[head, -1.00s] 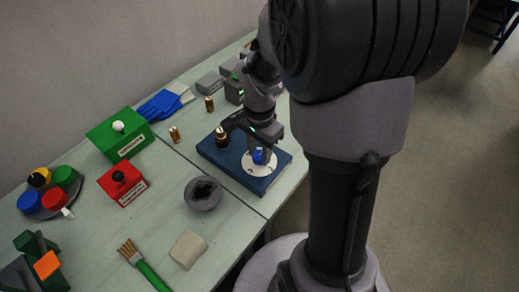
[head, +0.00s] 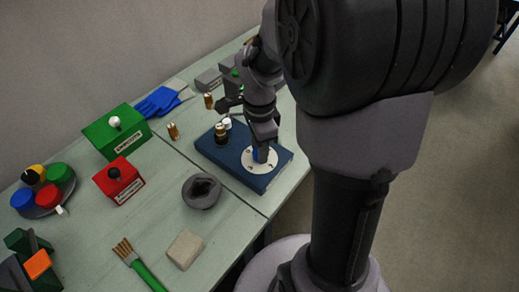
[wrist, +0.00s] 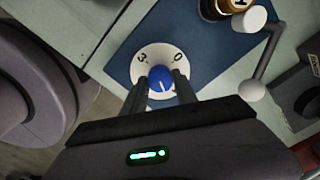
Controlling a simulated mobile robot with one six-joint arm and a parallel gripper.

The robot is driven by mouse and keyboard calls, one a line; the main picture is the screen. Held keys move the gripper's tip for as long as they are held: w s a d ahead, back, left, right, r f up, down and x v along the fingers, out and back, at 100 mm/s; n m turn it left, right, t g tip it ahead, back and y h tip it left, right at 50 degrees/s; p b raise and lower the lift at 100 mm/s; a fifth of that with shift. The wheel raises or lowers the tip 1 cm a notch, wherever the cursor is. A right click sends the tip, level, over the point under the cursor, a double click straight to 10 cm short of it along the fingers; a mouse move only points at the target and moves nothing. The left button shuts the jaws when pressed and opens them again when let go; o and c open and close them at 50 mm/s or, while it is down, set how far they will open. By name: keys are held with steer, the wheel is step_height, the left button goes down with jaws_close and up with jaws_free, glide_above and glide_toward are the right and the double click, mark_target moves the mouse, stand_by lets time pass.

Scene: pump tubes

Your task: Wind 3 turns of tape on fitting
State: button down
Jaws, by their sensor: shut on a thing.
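A blue board (head: 217,157) lies on the bench and carries a white dial (head: 248,163) with a blue knob. In the wrist view the dial (wrist: 150,53) shows the digits 3 and 0, and the blue knob (wrist: 161,80) has a white pointer mark. My gripper (wrist: 163,84) is shut on the knob, one finger on each side. In the head view my gripper (head: 262,152) points down and mostly hides the knob. The brass fitting (head: 221,133) stands upright on the board in a dark base. Beside it is a white roller (wrist: 255,18) on a grey arm.
Two loose brass fittings (head: 173,131) (head: 208,101) stand behind the board. A dark grey bowl (head: 201,191), a sponge-like block (head: 185,249), a brush (head: 133,260), a red box (head: 119,181), a green box (head: 117,137) and blue gloves (head: 160,102) lie to the left.

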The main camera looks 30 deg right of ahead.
steer(key=shift+m, duration=0.6)
steer(key=shift+f+m+b, duration=0.2)
steer(key=shift+m+b, duration=0.3)
steer(key=shift+m, duration=0.2)
steer(key=shift+m+b, duration=0.3)
steer(key=shift+m, duration=0.4)
steer(key=shift+r+m, duration=0.2)
steer(key=shift+m, duration=0.1)
